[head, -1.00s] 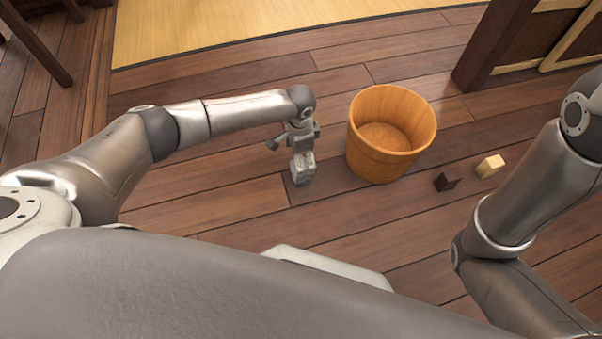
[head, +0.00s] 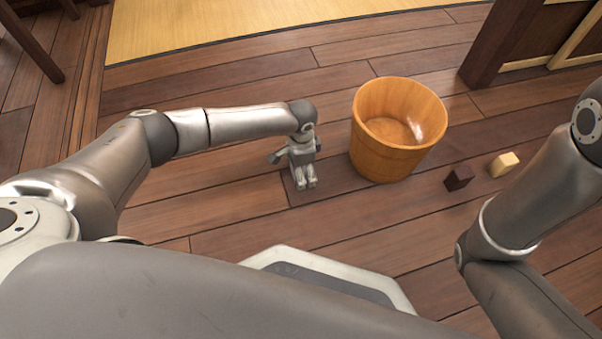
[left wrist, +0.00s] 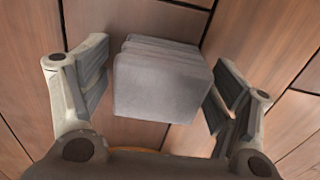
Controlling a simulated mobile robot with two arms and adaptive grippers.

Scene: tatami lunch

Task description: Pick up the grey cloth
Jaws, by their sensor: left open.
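The grey cloth (left wrist: 160,88) shows in the left wrist view as a thick folded block with stacked layers at its far edge. It sits between the two parted fingers of my left gripper (left wrist: 158,72), with a gap on the left and little or none on the right. In the head view my left gripper (head: 305,182) points down to the floor, left of the wooden bucket, its fingers apart. I cannot make out the cloth there; the gripper probably covers it. My right gripper is out of view; only the right arm shows.
The wooden bucket (head: 388,160) stands just right of my left gripper, empty inside. A dark cube (head: 459,178) and a pale wooden cube (head: 504,164) lie further right on the plank floor (head: 240,210). A dark post (head: 492,50) stands at the upper right. Floor left of the gripper is clear.

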